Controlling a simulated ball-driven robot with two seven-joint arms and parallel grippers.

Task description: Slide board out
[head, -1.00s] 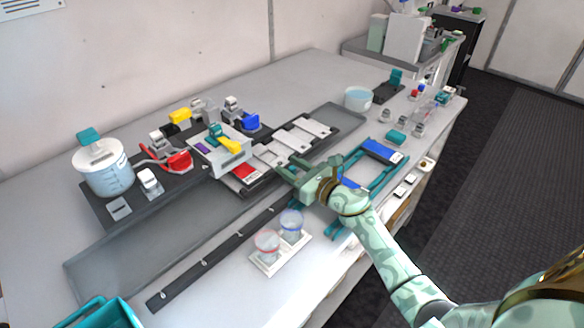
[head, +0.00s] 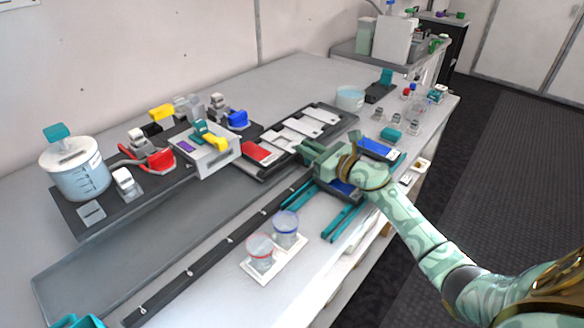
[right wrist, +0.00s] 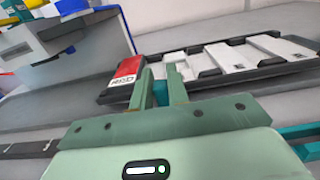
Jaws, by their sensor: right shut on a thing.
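The board (head: 300,126) is a long black tray with several white plates and a red block (head: 260,152) at its left end. It lies on the grey track, to the right of the white proportioner housing (head: 208,158), with its red end clear of the housing. My right gripper (head: 303,150) is at the board's near side; its fingers hide part of that edge. In the right wrist view, the fingers (right wrist: 163,88) close on a small teal tab (right wrist: 161,94) beside the red block. My left gripper is out of view.
A tray with two clear cups (head: 272,260) stands at the front. A black rail (head: 205,262) runs along the near side. Teal rails (head: 345,218) lie right of the cups. A lidded tank (head: 75,175) stands at left. The grey track's left part is bare.

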